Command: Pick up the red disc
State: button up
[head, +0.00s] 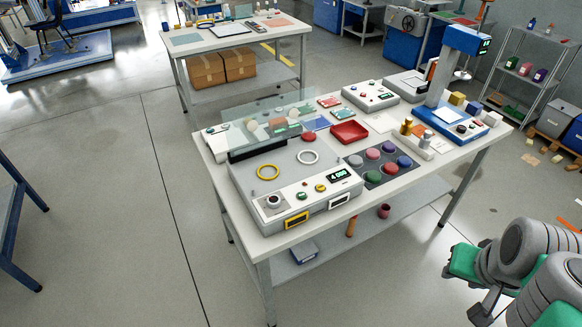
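My arm is at the lower right, apart from the table. My gripper (466,275) seems to be at its left end, low beside the table; its fingers are not clear enough to tell open from shut.
A red tray (349,132) is behind the mat, and a blue stand (462,60) rises at the table's right end. Open floor (120,220) lies left of the table.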

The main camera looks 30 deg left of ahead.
aim_at(390, 169)
jog(key=u, duration=1.15)
jog(key=i, duration=1)
